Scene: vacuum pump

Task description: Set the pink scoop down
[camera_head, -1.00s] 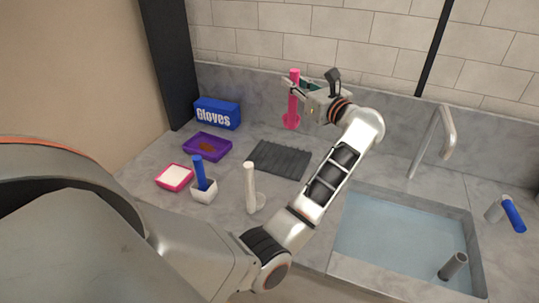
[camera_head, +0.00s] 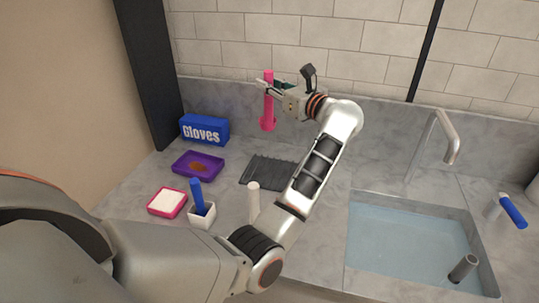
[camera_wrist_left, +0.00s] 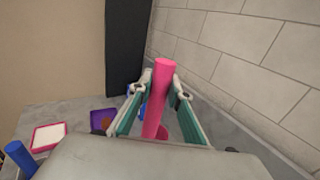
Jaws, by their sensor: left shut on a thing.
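The pink scoop (camera_head: 268,98) is upright in my left gripper (camera_head: 270,85), which is shut on its handle. The scoop's wider end points down, near the back wall above the far part of the counter. In the left wrist view the pink handle (camera_wrist_left: 157,98) stands between the two fingers of my left gripper (camera_wrist_left: 160,90). The scoop's lower end is partly hidden there by my gripper's body. I cannot tell whether it touches the counter. My right gripper is not in view.
A dark ribbed mat (camera_head: 262,172) lies below and nearer. To the left are a blue gloves box (camera_head: 204,130), a purple tray (camera_head: 197,165), a pink-rimmed white dish (camera_head: 166,202) and a white cup (camera_head: 201,216) with a blue handle. A white scoop (camera_head: 254,203) stands nearer. A water-filled sink (camera_head: 410,240) is right.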

